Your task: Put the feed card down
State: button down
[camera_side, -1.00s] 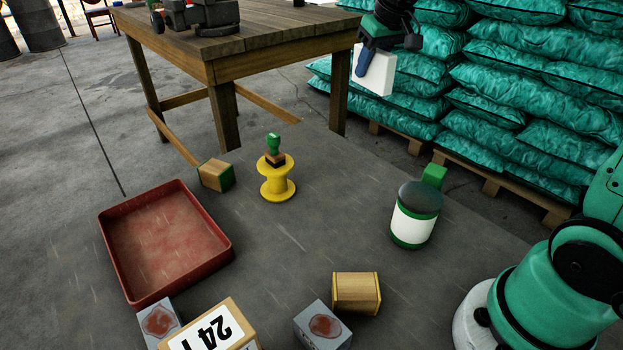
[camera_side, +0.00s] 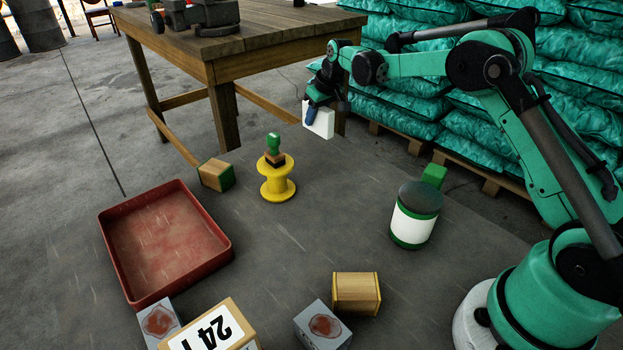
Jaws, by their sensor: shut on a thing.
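The feed card is a white rectangular piece (camera_side: 321,122) held in the air in the side view, in front of the wooden table's near right leg. The card hangs roughly upright, clear of the floor, above and to the right of the yellow spool. The far side of the card is hidden.
A yellow spool (camera_side: 277,188) carries a green-handled stamp (camera_side: 273,146). A red tray (camera_side: 222,262) lies at left.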

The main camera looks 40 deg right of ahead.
aim_at(316, 132)
jog(key=shift+f, duration=2.25)
jog(key=c, duration=0.6)
grip_release()
jog(key=shift+f, duration=0.15)
